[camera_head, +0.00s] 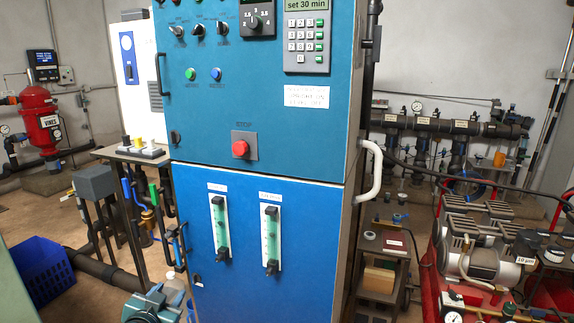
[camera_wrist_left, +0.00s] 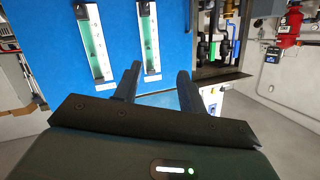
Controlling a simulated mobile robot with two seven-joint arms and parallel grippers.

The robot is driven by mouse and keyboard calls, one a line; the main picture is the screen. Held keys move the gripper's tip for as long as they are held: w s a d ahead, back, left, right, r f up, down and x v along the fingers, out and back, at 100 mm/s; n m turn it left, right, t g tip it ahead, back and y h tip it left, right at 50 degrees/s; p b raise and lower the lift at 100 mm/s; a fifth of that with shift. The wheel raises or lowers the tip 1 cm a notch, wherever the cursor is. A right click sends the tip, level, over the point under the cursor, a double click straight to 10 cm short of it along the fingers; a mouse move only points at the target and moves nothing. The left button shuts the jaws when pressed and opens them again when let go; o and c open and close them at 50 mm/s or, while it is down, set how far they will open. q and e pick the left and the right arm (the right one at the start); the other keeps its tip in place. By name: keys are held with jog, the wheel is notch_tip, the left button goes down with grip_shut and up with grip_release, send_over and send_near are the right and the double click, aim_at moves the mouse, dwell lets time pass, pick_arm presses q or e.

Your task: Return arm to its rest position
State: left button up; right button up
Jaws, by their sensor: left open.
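My left gripper (camera_head: 155,298) shows low in the head view, in front of the lower left part of the blue control cabinet (camera_head: 300,222). In the left wrist view its two dark fingers (camera_wrist_left: 158,84) are spread apart with nothing between them. The cabinet front stands beyond the fingers there. The wrist picture looks upside down. Two green flow meters on the cabinet, a left one (camera_head: 220,228) and a right one (camera_head: 270,240), also show in the wrist view (camera_wrist_left: 148,38). My right gripper is not in view.
A red stop button (camera_head: 240,148) and a keypad (camera_head: 306,42) are on the cabinet. A blue crate (camera_head: 40,268) and a red tank (camera_head: 41,122) are at the left. A pump set (camera_head: 485,245) stands at the right. Pipes run beside the cabinet.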

pick_arm(q)
jog(key=s+d+f+g+h, duration=0.1)
jog(key=s+d+f, duration=0.3)
jog(key=s, duration=0.6)
jog(key=s+d+f+g+h, duration=0.1)
jog(key=s+d+f, duration=0.3)
jog(key=s, duration=0.6)
jog(key=s+d+f+g+h, duration=0.1)
jog(key=s+d+f, duration=0.3)
jog(key=s, duration=0.6)
jog(key=shift+s+d+f+n+g, duration=0.2)
jog(key=shift+d+f+n+g, duration=0.15)
jog(key=shift+d+g, duration=0.45)
